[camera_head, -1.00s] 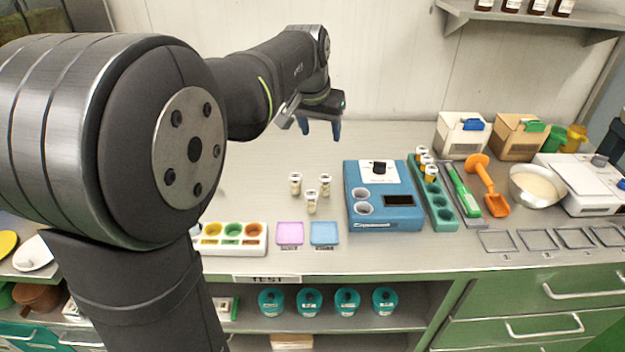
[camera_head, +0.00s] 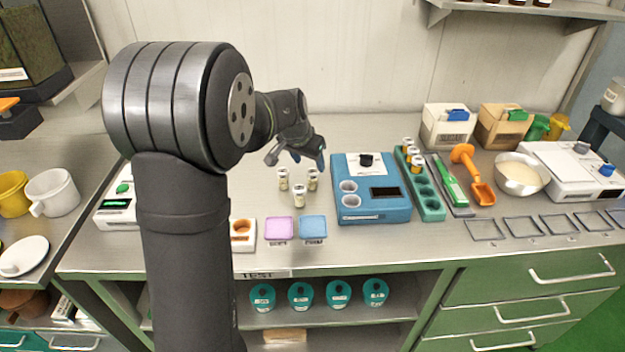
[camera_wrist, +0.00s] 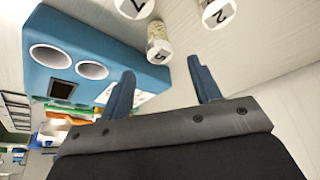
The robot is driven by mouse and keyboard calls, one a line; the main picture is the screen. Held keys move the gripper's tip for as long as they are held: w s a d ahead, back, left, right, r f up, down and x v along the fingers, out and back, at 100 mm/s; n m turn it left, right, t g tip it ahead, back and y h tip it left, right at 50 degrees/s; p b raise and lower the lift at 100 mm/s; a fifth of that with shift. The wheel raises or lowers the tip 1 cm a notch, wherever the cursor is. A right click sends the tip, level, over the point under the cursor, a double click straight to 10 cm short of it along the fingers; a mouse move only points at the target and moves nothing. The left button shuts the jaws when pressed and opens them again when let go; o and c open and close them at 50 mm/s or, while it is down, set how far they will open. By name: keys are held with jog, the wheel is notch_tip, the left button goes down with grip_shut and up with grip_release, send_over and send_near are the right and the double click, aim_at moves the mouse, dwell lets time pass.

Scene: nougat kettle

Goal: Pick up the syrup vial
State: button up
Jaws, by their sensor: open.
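Three small clear vials with white caps and pale contents stand on the bench: a left one (camera_head: 283,179), a right one (camera_head: 313,180) and a front one (camera_head: 299,196). The wrist view shows three numbered caps, on an upper-left vial (camera_wrist: 133,7), a middle vial (camera_wrist: 158,48) and a right vial (camera_wrist: 217,12). I cannot tell which is the syrup vial. Amber vials (camera_head: 417,164) stand in a green rack (camera_head: 431,201). My gripper (camera_head: 297,160) is open and empty, above and just behind the three vials. Its blue fingers (camera_wrist: 162,78) touch no vial.
A blue machine (camera_head: 371,205) with two round wells stands right of the vials. Pink (camera_head: 279,228) and blue (camera_head: 313,227) pads lie in front of them. A white block with coloured wells (camera_head: 243,236) is partly behind my arm. The bench behind the vials is clear.

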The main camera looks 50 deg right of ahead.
aim_at(312, 172)
jog(key=shift+x, duration=2.75)
jog(key=shift+s+a, duration=0.1)
jog(key=shift+a, duration=0.05)
jog(key=c, duration=1.1)
